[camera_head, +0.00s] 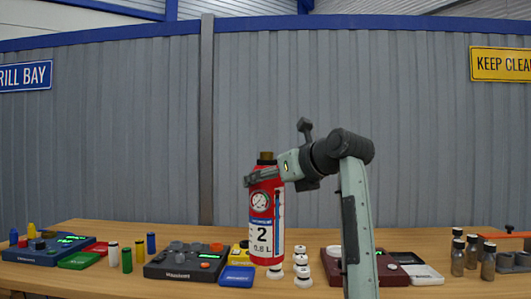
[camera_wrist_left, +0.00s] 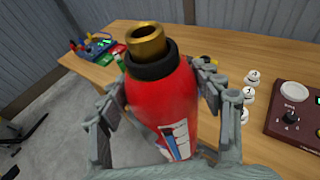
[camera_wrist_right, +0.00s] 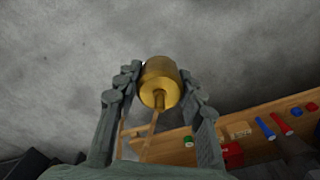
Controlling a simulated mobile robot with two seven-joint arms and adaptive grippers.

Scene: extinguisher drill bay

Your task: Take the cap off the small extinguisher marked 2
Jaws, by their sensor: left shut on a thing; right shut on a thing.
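The red extinguisher marked 2 (camera_head: 265,215) is held upright above the table. My left gripper (camera_head: 265,176) is shut around its upper body. In the left wrist view the extinguisher (camera_wrist_left: 165,95) shows a black collar and a bare brass neck (camera_wrist_left: 146,42) with an open-looking top. My right gripper (camera_wrist_right: 158,85) is shut on a brass cap (camera_wrist_right: 160,80), a cylinder with a thinner stem. The cap is apart from the extinguisher, which does not show in the right wrist view. My right gripper is outside the head view.
The wooden table (camera_head: 130,278) holds a blue device (camera_head: 45,250), a black device (camera_head: 185,262), a dark red device (camera_head: 385,270) and small coloured cylinders. White stacked pieces (camera_head: 302,270) stand below the extinguisher. Dark bottles (camera_head: 457,258) stand at the right.

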